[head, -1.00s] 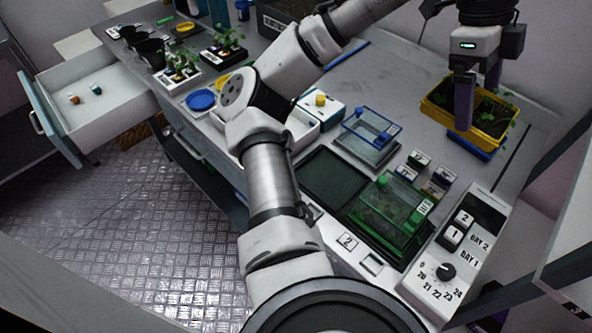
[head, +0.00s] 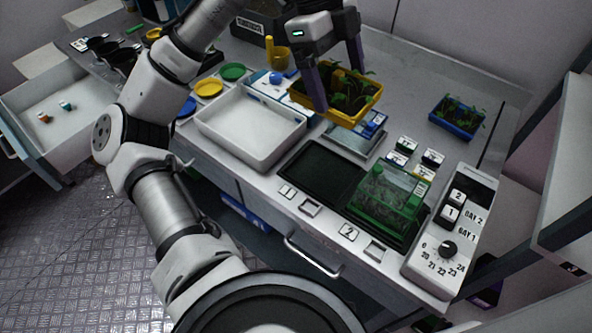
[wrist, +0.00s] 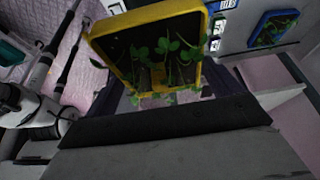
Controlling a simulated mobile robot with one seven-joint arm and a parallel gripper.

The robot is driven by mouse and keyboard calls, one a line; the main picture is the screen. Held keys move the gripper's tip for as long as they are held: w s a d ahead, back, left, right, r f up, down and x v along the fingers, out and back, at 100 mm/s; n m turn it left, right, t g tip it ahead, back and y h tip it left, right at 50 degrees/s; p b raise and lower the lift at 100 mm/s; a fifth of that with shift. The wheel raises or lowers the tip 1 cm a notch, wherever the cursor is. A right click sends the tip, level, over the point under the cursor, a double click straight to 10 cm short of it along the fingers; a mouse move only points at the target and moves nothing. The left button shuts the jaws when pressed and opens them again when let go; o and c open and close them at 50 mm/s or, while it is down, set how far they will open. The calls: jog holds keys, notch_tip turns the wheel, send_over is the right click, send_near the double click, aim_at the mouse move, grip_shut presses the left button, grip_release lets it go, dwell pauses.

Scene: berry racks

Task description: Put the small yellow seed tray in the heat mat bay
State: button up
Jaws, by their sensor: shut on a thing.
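My gripper (head: 338,92) is shut on the small yellow seed tray (head: 345,118), which holds green seedlings in dark soil. The tray is held above the bench, between the white basin and the blue-topped clear cover. In the wrist view the yellow tray (wrist: 150,14) fills the upper middle, with leaves hanging toward the camera. The heat mat has a bare dark bay (head: 316,172) on the left, in front of the held tray. Its right bay holds a green tray under a clear green cover (head: 388,196).
A blue seedling tray (head: 458,115) stands at the back right; it also shows in the wrist view (wrist: 274,28). The blue-topped clear cover (head: 368,130) is partly hidden behind the yellow tray. A white basin (head: 250,125) lies left, small label blocks (head: 405,145) and a dial controller (head: 452,232) right.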

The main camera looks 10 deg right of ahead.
jog(key=shift+a, duration=0.2)
jog(key=shift+a+f, duration=0.15)
jog(key=shift+f, duration=0.15)
jog(key=p, duration=0.2)
send_near(329, 176)
jog(key=x, duration=0.5)
jog(key=o, duration=0.6)
jog(key=shift+f, duration=0.1)
jog(key=shift+o, duration=1)
jog(key=b+v, duration=0.2)
jog(key=v, duration=1)
